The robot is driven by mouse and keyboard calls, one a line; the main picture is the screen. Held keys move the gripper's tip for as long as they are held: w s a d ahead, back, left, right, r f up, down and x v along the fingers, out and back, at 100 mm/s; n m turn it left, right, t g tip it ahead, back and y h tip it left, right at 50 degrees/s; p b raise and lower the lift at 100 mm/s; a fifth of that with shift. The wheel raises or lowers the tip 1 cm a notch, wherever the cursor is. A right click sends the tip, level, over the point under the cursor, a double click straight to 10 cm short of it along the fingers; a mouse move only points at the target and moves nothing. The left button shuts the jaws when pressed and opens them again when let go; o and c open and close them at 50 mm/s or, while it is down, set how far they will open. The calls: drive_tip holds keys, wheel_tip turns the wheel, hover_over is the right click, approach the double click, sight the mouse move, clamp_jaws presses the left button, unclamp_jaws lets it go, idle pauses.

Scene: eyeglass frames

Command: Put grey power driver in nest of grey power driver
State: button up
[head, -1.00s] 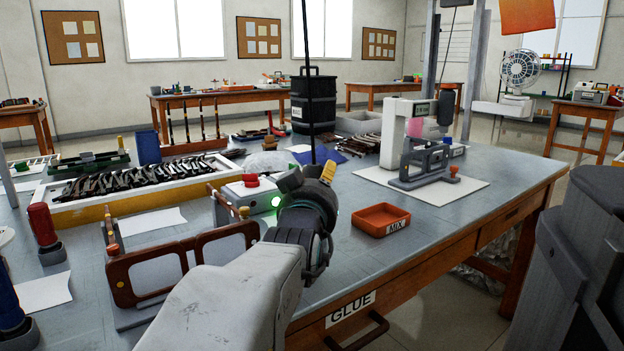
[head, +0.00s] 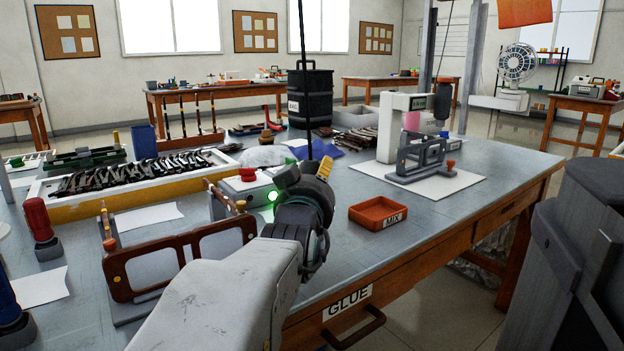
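My gripper (head: 305,185) is over the table just behind the brown spectacle frame, seen from behind. Its fingers are mostly hidden by my wrist, so I cannot tell whether they are open or hold anything. A thin black cord hangs from above and ends behind the gripper. A dark grey cylindrical tool (head: 443,101), possibly the grey power driver, is by the white press at the right. No nest can be clearly identified as that of the grey driver. A red-handled tool (head: 39,220) stands in a grey holder (head: 48,250) at the left.
The brown spectacle frame (head: 128,287) stands in a holder at front left. An orange MIX tray (head: 378,213) is right of my gripper. A white press (head: 390,125) and grey fixture (head: 422,155) stand further back. A blue-handled tool (head: 8,305) is at the left edge.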

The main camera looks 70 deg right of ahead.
drive_tip(key=shift+f, duration=0.4)
drive_tip(key=o, duration=1.3)
drive_tip(key=shift+f, duration=0.1)
drive_tip(key=shift+s+a, duration=0.35)
drive_tip(key=shift+a, duration=1.6)
drive_tip(key=shift+s+a, duration=0.3)
drive_tip(key=shift+a, duration=1.7)
drive_tip(key=shift+s+a, duration=0.35)
drive_tip(key=shift+a, duration=1.6)
drive_tip(key=shift+a, duration=0.1)
